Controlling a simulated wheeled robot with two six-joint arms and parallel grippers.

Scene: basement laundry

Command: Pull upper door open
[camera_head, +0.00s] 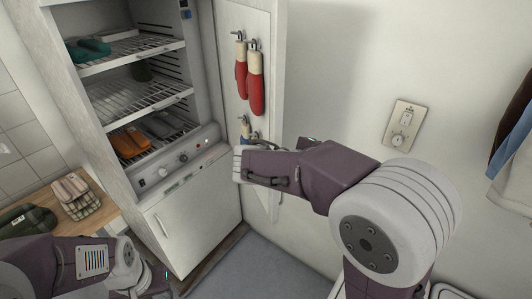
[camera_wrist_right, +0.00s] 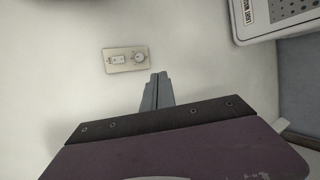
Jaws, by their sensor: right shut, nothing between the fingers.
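The tall white cabinet (camera_head: 150,205) stands at the left in the head view. Its upper door (camera_head: 278,60) is swung wide open to the right, showing its inner panel and the lit shelves. My right arm reaches in from the right, with its wrist in front of the lower part of this door. In the right wrist view the right gripper (camera_wrist_right: 157,76) is shut and empty, pointing toward the wall.
Red and cream gloves (camera_head: 255,80) hang inside the door. Shelves (camera_head: 130,58) hold orange and teal footwear. The lower door (camera_head: 185,220) is shut.

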